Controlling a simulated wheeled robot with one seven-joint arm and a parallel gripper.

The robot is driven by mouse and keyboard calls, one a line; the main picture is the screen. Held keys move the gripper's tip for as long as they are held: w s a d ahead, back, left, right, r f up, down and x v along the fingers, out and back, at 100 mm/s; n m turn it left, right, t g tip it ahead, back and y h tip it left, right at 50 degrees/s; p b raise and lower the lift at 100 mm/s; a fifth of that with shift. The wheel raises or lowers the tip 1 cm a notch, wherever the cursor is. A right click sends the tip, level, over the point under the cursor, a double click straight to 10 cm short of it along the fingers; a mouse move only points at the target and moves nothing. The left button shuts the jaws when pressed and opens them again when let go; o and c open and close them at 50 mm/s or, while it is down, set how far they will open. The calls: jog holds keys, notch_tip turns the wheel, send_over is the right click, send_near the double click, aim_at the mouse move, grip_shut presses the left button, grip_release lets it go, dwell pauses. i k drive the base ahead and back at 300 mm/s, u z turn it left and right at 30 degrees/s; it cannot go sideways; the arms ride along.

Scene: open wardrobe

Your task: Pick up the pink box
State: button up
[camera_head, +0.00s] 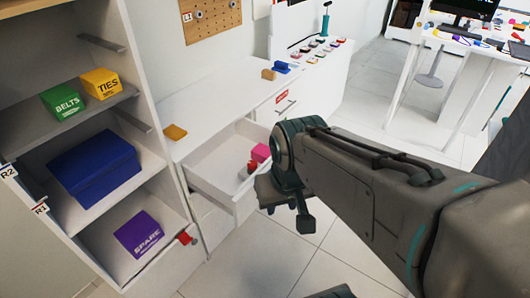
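A small pink box (261,152) lies in the open white drawer (212,181), towards its far right corner. A red and white item (248,168) lies in front of it. My gripper (287,214) hangs just right of the drawer in the picture, apart from the pink box. Its two fingers appear spread, with nothing seen between them. My wrist and arm come in from the right and cover part of the cabinet front beside the drawer.
A wardrobe at left holds a green BELTS box (64,102), a yellow TIES box (101,83), a blue box (94,168) and a purple SPARE box (139,234). Several small items stand on the white counter (222,95). The tiled floor (250,262) is open below my arm.

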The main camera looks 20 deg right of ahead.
aim_at(260, 153)
jog(key=u, duration=0.45)
jog(key=k, duration=0.15)
jog(key=z, duration=0.65)
jog(key=i, duration=0.25)
jog(key=z, duration=0.05)
jog(key=k, duration=0.5)
jog(key=z, duration=0.3)
jog(key=i, duration=1.5)
jog(key=u, duration=0.6)
